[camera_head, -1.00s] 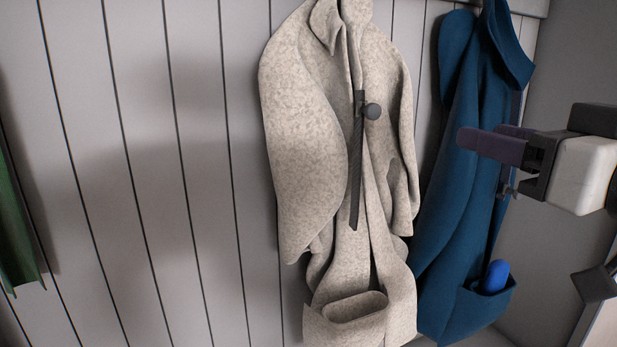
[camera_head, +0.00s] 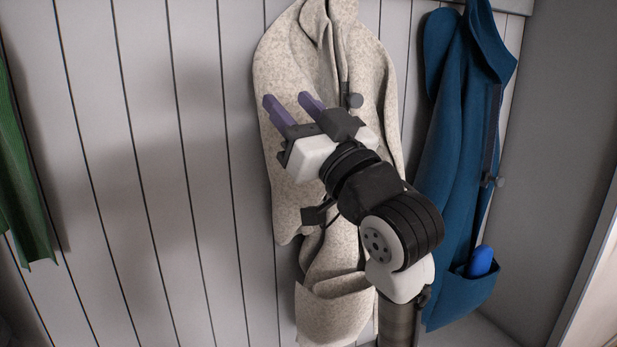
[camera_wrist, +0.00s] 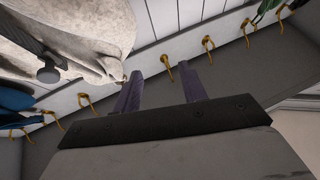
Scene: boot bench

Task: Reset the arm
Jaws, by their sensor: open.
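My gripper (camera_head: 290,104) is in front of the cream coat (camera_head: 290,75) in the head view, its two purple fingers pointing up and to the left. The fingers are apart with nothing between them. In the wrist view my gripper (camera_wrist: 160,90) also shows open and empty. My arm rises from the bottom of the head view and hides part of the middle of the coat. The cream coat (camera_wrist: 85,25) fills the upper left of the wrist view.
A blue coat (camera_head: 455,140) hangs to the right, with a bright blue object (camera_head: 480,262) in its pocket. A green garment (camera_head: 20,190) hangs at the far left. Several yellow hooks (camera_wrist: 208,42) line a rail in the wrist view. The panelled wall (camera_head: 150,150) left of the cream coat is bare.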

